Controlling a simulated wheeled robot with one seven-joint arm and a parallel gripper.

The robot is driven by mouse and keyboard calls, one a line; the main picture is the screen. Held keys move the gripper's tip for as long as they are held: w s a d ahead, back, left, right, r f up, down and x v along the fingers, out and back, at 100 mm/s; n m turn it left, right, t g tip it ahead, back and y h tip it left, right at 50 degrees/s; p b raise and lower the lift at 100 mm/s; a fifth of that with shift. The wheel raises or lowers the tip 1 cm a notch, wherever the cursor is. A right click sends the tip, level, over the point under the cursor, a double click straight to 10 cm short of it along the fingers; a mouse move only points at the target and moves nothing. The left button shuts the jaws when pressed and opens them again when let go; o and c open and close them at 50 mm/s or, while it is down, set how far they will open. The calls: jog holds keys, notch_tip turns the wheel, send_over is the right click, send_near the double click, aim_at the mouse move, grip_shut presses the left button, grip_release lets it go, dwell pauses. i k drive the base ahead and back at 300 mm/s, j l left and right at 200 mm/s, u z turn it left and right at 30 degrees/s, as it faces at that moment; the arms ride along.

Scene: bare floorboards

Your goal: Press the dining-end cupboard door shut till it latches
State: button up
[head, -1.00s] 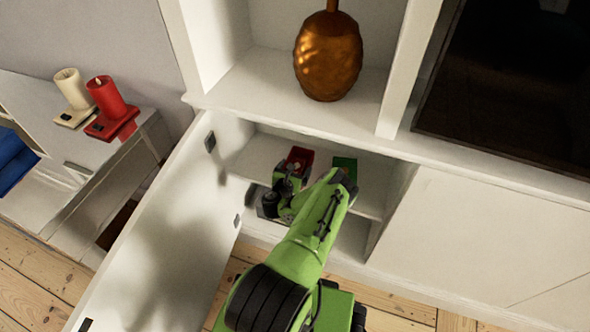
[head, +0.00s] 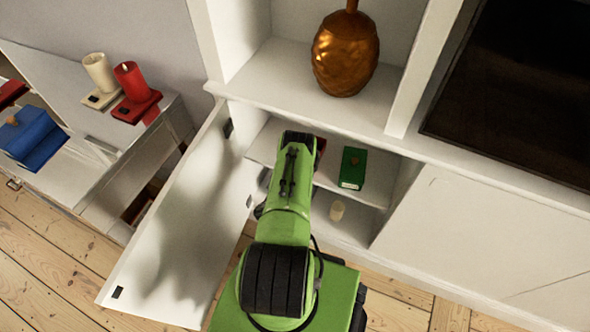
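The white cupboard door (head: 185,215) stands wide open, swung out to the left of the low cupboard. Its hinge side meets the cabinet at the left, and a small dark fitting (head: 118,292) sits near its free lower corner. My green arm reaches up over the cupboard opening, to the right of the door. My gripper is mostly hidden behind my own forearm; only dark bits (head: 260,209) show at its left edge, close to the door's inner face. I cannot tell whether they touch the door, or whether the fingers are open.
Inside the cupboard, a green box (head: 353,168) stands on the shelf (head: 375,192), a red thing (head: 321,147) is partly hidden by my arm, and a cream cylinder (head: 337,210) stands below. A side table (head: 85,170) with candles (head: 130,82) is left of the door.

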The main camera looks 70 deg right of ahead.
aim_at(171, 270)
jog(key=k+j, duration=0.7)
jog(key=k, duration=0.15)
